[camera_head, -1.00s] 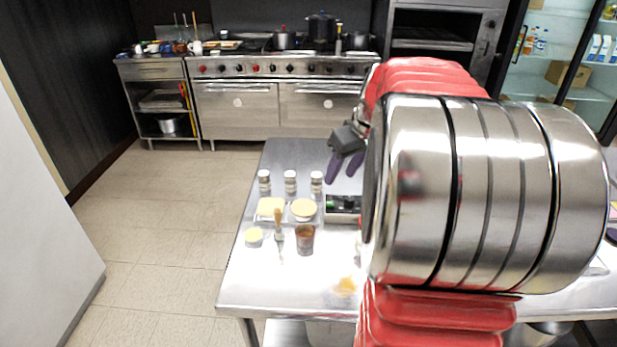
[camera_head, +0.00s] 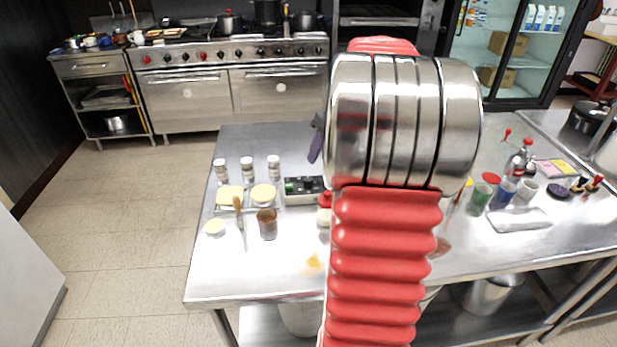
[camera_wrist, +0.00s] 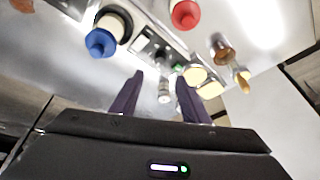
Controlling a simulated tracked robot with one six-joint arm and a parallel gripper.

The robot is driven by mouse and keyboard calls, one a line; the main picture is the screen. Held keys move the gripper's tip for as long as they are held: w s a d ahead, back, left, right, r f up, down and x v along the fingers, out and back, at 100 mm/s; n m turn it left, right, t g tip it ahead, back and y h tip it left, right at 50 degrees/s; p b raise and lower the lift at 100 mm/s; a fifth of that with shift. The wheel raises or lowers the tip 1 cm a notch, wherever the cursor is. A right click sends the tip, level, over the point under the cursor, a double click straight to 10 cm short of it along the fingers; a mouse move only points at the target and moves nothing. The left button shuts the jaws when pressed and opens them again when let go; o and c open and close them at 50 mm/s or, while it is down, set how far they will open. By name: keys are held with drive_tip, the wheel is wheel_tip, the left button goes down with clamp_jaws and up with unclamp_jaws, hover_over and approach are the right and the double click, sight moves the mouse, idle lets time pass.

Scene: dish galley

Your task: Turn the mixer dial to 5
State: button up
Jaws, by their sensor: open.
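I cannot make out a mixer or its dial in either view; my arm covers part of the table in the head view. In the head view only a purple finger (camera_head: 316,145) shows beside my arm, above the table's far part; the rest is hidden.
The steel table (camera_head: 285,265) holds jars (camera_head: 247,168), a brown cup (camera_head: 267,224), a small device (camera_head: 303,190) and a red-capped bottle (camera_head: 324,209). Cups (camera_head: 479,197) and bottles stand right. A blue-capped bottle (camera_wrist: 101,42) is near my fingers. The stove (camera_head: 235,85) stands behind.

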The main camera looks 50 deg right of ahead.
sight(308, 179)
drive_tip(key=x, duration=1.2)
drive_tip(key=shift+w+f, duration=0.1)
drive_tip(key=shift+f, duration=0.25)
drive_tip(key=shift+c, duration=0.3)
